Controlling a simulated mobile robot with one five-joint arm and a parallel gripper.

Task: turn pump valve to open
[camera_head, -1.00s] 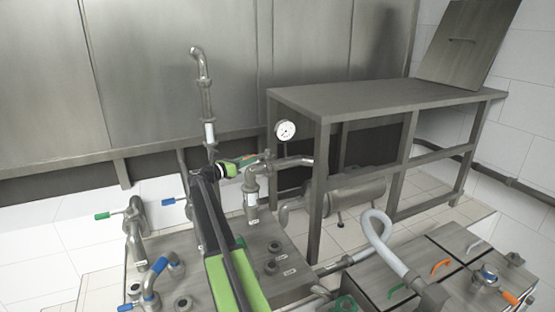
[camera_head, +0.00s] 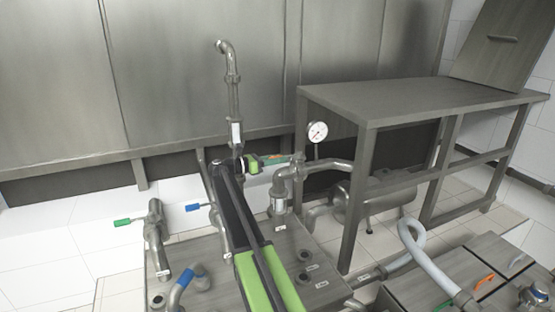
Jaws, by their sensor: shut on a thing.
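My gripper (camera_head: 258,162), at the end of my black and green arm, is shut on a green valve handle (camera_head: 276,160) with a reddish end. The handle lies nearly level and points right, behind the top of a short upright pipe fitting (camera_head: 280,190). The fingertips are small in the picture, and the contact is partly hidden. The valve body under the handle is hidden by my arm and wrist. A tall bent pipe (camera_head: 233,95) rises just behind my wrist.
A round pressure gauge (camera_head: 317,131) is close to the right of the handle. A metal table (camera_head: 420,97) stands further right. Blue (camera_head: 192,207) and green (camera_head: 122,222) valve handles are at the left. A curved hose (camera_head: 412,240) and lidded boxes are at lower right.

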